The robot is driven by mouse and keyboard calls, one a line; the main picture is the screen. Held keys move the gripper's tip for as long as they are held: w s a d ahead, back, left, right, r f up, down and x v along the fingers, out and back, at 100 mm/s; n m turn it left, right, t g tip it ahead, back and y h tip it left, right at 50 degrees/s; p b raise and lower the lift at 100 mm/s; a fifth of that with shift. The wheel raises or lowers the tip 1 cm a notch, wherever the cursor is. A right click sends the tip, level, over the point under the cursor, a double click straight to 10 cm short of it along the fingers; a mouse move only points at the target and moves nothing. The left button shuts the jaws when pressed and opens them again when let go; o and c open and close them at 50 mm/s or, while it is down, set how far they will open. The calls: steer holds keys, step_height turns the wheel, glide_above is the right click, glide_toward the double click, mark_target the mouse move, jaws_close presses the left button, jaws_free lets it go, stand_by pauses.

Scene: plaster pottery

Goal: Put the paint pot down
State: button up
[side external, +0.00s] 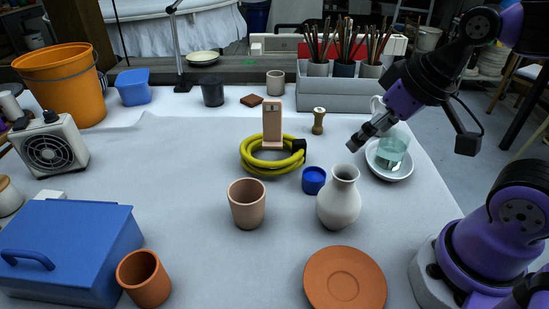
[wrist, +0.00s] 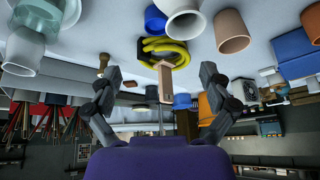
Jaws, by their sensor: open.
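The paint pot looks to be the small blue pot (side external: 313,180). It stands upright on the grey-white table, between the yellow hose coil and the white vase. It also shows at the top of the wrist view (wrist: 155,20). My gripper (side external: 411,143) is open and empty, raised over the right side of the table near the glass jar, to the right of the blue pot and apart from it. In the wrist view its two fingers (wrist: 160,77) are spread wide with nothing held between them.
A white vase (side external: 339,200) stands close to the blue pot. A yellow hose coil (side external: 262,168) lies behind it, around a wooden block (side external: 271,120). A glass jar (side external: 393,148) stands on a white dish (side external: 389,177). A terracotta saucer (side external: 345,280) lies in front. Left-centre table is clear.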

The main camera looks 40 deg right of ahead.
steer(key=w+d+f+m+g+y, duration=0.2)
steer(key=w+f+m+y, duration=0.15)
steer(key=f+m, duration=0.45)
steer(key=m+t+y, duration=0.3)
steer(key=m+y, duration=0.1)
steer(key=m, duration=0.7)
glide_toward(303, 181)
step_height(303, 181, down, 3)
steer(key=shift+a+r, duration=0.1)
steer(key=shift+r, duration=0.05)
steer(key=m, duration=0.1)
steer(key=m+t+y, duration=0.1)
steer(key=shift+w+f+m, duration=0.1)
steer(key=shift+f+m, duration=0.2)
steer(key=m, duration=0.1)
steer(key=m+t, duration=0.1)
steer(key=m, duration=0.1)
steer(key=m+t+y, duration=0.1)
steer(key=shift+f, duration=0.25)
steer(key=shift+m, duration=0.5)
steer(key=shift+w+a+f, duration=0.2)
steer(key=shift+w, duration=0.05)
steer(key=x, duration=0.6)
steer(key=shift+w+a+f, duration=0.1)
steer(key=shift+w+a, duration=0.05)
steer(key=shift+w, duration=0.05)
steer(key=c, duration=1.3)
steer(key=shift+c, duration=0.3)
